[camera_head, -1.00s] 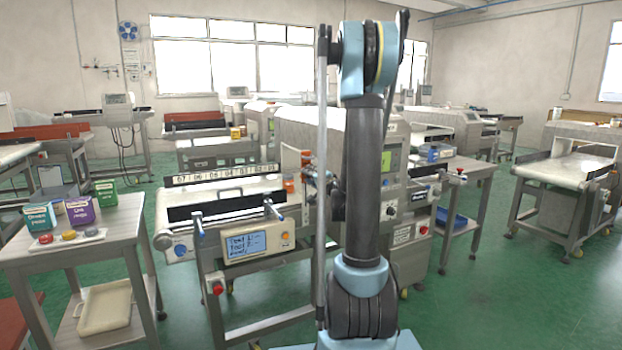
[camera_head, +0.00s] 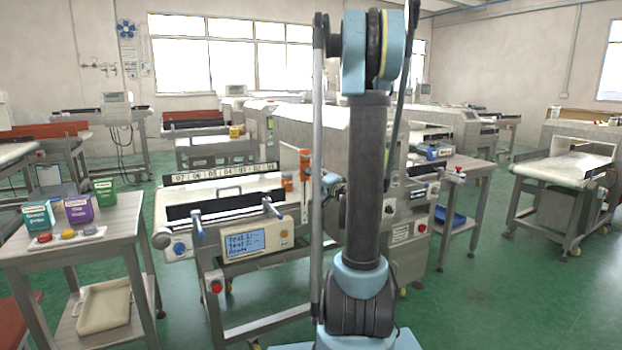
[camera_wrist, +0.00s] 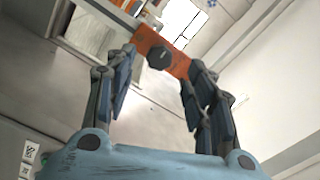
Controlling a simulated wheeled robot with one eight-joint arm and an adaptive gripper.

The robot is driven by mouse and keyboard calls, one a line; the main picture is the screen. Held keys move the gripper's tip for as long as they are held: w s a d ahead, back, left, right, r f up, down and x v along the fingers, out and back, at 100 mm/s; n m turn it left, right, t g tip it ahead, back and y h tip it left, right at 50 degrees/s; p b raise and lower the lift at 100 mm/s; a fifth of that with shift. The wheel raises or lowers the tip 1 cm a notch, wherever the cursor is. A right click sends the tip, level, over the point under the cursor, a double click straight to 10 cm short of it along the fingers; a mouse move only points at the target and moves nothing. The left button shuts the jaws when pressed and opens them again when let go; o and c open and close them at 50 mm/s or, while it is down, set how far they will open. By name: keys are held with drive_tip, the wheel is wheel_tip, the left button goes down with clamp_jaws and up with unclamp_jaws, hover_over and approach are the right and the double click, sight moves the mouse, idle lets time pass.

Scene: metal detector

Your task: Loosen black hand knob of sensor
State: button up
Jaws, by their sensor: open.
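The sensor is an orange block on a pale rail, running diagonally across the upper part of the wrist view (camera_wrist: 177,66). Its black hand knob (camera_wrist: 160,57) faces me and lies between my fingers in the picture. My gripper (camera_wrist: 158,78) is open, with one finger on each side of the knob, and nothing is held. I cannot tell how far the fingertips are from the knob. In the head view the orange sensor (camera_head: 304,166) stands upright above the conveyor, and my gripper, just right of it, is partly hidden by my arm.
The metal detector's conveyor (camera_head: 228,187) with side rails and a display panel (camera_head: 258,242) stands left of my arm. A side table (camera_head: 98,232) holds small boxes and coloured samples. Green floor is open at the lower right.

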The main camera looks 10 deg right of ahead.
drive_tip(key=shift+v, duration=2.55)
drive_tip(key=shift+a, duration=0.1)
drive_tip(key=s+a+f+n+g+y, duration=0.1)
drive_tip(key=s+a+f+n+g, duration=0.7)
drive_tip(key=s+a, duration=0.45)
drive_tip(key=s+d+f+g+h, duration=0.2)
drive_tip(key=s+d, duration=0.1)
drive_tip(key=s, duration=0.3)
drive_tip(key=s+d+f+n+g+h, duration=0.1)
drive_tip(key=s+d+f+g+h, duration=0.1)
drive_tip(key=s, duration=0.5)
drive_tip(key=s+d+f+g+h, duration=0.2)
drive_tip(key=s+d+f+g, duration=0.1)
drive_tip(key=s, duration=0.4)
drive_tip(key=shift+d+n+h, duration=0.3)
drive_tip(key=shift+d+n, duration=0.1)
drive_tip(key=shift+d, duration=0.5)
drive_tip(key=shift+f, duration=0.15)
